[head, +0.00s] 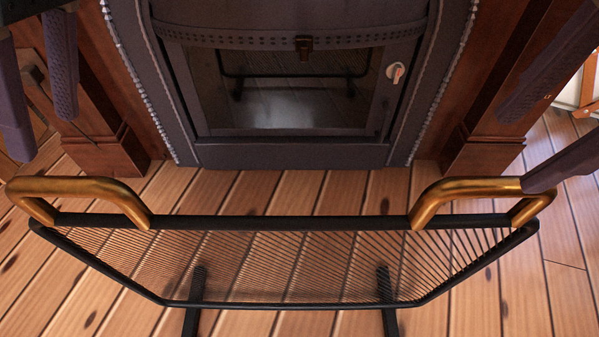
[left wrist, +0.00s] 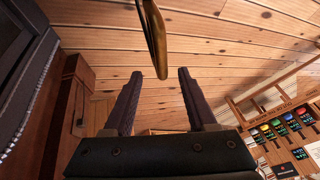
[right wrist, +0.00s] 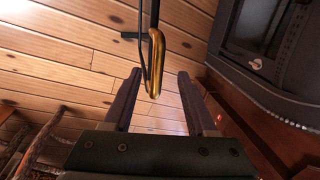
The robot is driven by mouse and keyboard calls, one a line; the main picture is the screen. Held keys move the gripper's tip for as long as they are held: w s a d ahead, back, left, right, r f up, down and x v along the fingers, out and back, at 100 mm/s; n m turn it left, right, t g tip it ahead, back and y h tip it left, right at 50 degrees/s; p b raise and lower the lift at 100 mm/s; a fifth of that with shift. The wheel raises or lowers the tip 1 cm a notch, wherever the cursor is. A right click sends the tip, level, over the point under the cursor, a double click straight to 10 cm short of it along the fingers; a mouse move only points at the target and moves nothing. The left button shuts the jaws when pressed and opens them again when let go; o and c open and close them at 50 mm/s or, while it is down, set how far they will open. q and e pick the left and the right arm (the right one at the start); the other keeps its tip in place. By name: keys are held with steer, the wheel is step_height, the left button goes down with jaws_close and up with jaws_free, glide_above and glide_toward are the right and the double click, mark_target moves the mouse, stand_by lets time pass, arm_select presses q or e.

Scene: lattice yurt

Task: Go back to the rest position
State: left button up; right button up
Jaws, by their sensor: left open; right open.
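A black fire screen (head: 290,222) with ribbed panels stands on the plank floor, with a left brass handle (head: 85,184) and a right brass handle (head: 465,188). My left gripper (head: 42,131) is open and empty, up and left of the left handle. In the left wrist view, that handle (left wrist: 157,45) shows ahead of the open fingers (left wrist: 157,74). My right gripper (head: 520,148) is open beside the right handle; one finger overlaps its outer end in the head view. In the right wrist view, this handle (right wrist: 155,65) reaches the gap between the fingertips (right wrist: 160,73); contact cannot be told.
A dark stove (head: 290,155) with a glass door stands behind the screen, between reddish wooden posts (head: 105,150). A rack of coloured items (left wrist: 285,125) is at the right of the left wrist view. Branch-like wood (right wrist: 40,150) is at the right wrist view's lower left.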

stand_by(0.3)
